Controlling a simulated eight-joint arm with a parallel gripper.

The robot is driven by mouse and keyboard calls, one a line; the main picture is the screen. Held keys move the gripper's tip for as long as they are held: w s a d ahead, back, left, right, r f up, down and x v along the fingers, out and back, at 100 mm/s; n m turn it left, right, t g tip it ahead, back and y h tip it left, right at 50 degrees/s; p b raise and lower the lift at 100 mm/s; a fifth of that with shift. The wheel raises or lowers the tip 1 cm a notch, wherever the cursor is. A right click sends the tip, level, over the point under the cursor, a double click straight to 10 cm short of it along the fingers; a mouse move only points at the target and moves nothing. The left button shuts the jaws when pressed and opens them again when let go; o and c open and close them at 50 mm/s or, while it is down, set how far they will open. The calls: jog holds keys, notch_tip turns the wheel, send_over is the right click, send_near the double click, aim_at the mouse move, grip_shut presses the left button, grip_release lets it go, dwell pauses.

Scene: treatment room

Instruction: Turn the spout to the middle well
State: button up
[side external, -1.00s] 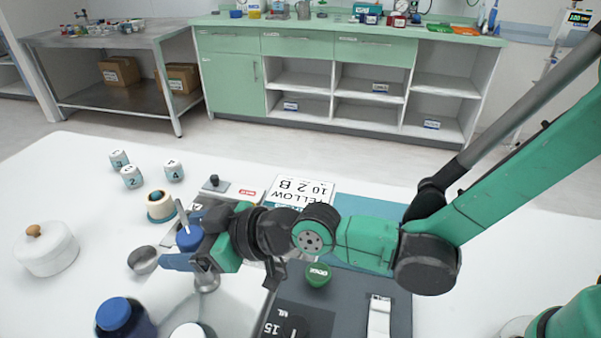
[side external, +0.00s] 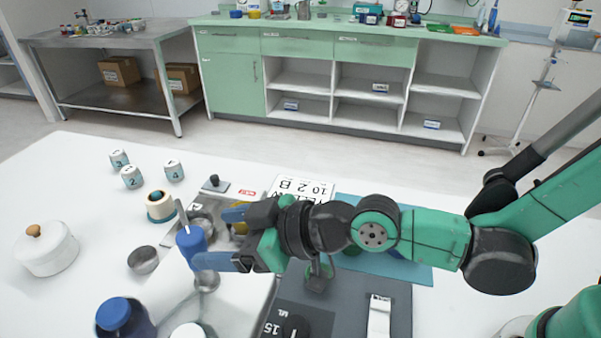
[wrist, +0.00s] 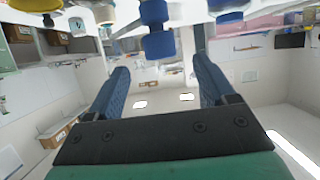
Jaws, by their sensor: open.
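A blue upright cylinder (side external: 191,246) stands among small steel cups in the side view. A thin metal rod (side external: 181,212) rises from its top, tilted up and left; it looks like the spout. Steel cups sit to its left (side external: 143,260), in front (side external: 207,281) and behind (side external: 201,226), the last partly hidden. I cannot tell which one is the middle well. My gripper (side external: 220,238) is open and empty, to the right of the blue cylinder, fingers pointing at it. In the wrist view a blue cylindrical part (wrist: 158,46) shows between the open fingers (wrist: 161,64).
A white lidded pot (side external: 45,252), a blue-capped jar (side external: 122,318) and numbered white containers (side external: 132,178) stand on the white table. A cream roll-like item (side external: 159,205) is behind the cups. A dark grey panel (side external: 345,315) lies under my arm.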

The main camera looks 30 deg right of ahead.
jog(key=shift+r, duration=0.15)
jog(key=c, duration=0.6)
notch_tip(320, 180, up, 2)
jog(key=shift+r, duration=0.1)
grip_shut()
notch_tip(320, 180, up, 7)
jog(key=n+g+h, duration=0.1)
jog(key=n+g, duration=0.5)
send_over(185, 222)
jog(key=w, duration=0.2)
jog(key=a+f+n+g, duration=0.3)
jog(key=a+f+g, duration=0.15)
jog(key=f, duration=0.85)
jog(key=shift+t, duration=0.45)
jog(key=shift+w+d+f, duration=0.2)
jog(key=shift+d, duration=0.8)
jog(key=shift+w+d+f, duration=0.15)
jog(key=shift+d, duration=0.8)
